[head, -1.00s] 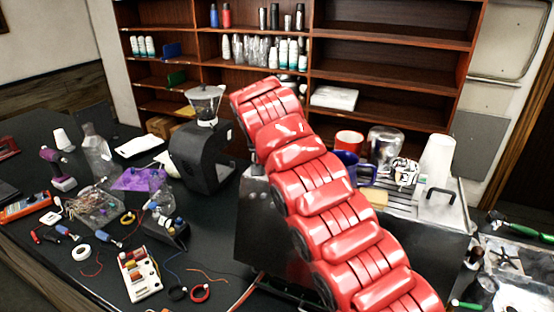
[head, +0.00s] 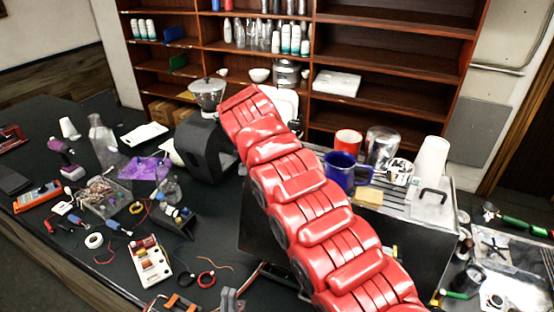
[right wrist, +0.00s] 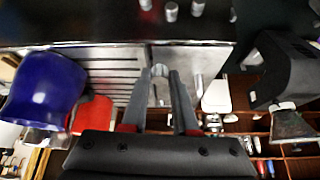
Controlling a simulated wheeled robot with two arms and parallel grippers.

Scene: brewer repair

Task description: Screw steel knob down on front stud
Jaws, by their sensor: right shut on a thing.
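My right arm (head: 305,205), red and segmented, crosses the head view and hides part of the steel brewer body (head: 275,240). Its gripper is hidden in the head view. In the right wrist view my right gripper (right wrist: 160,74) is shut on a small steel piece (right wrist: 160,71), which looks like the knob, over the brewer's steel top (right wrist: 205,62). The fingers hide much of the piece, and I cannot tell whether it touches a stud. Several short steel posts (right wrist: 171,11) show at the top edge.
A blue mug (head: 342,171) stands on the slatted brewer top, also close in the wrist view (right wrist: 42,90). A red mug (head: 348,142) and steel pitcher (head: 382,142) stand nearby. A black grinder (head: 200,148) stands left. Tools and a multimeter (head: 36,196) crowd the bench's left.

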